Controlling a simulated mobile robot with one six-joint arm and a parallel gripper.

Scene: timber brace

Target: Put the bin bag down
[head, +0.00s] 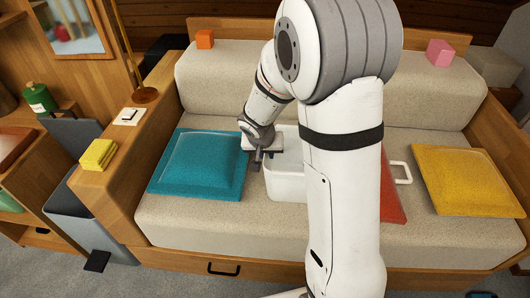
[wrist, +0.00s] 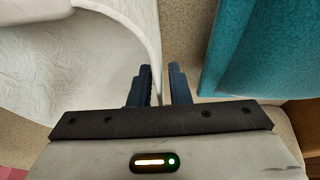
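A white tub (head: 285,184) with a side handle stands on the sofa seat, partly hidden behind my arm. In the wrist view a creased white sheet (wrist: 65,75), which looks like the bin bag, lies inside the tub's smooth rim (wrist: 142,22). My gripper (head: 260,160) points down at the tub's left side. In the wrist view my gripper's fingers (wrist: 160,72) stand a little apart. The tub's edge runs down between them, with a strip of sofa fabric showing beside it. I see no firm grip on the bag or rim.
A teal cushion (head: 199,164) lies close left of the tub. A red cushion (head: 391,190) and a yellow cushion (head: 468,180) lie to the right. A grey pedal bin (head: 85,222) with its lid (head: 76,140) raised stands on the floor left of the sofa. Yellow cloths (head: 98,154) lie on the armrest.

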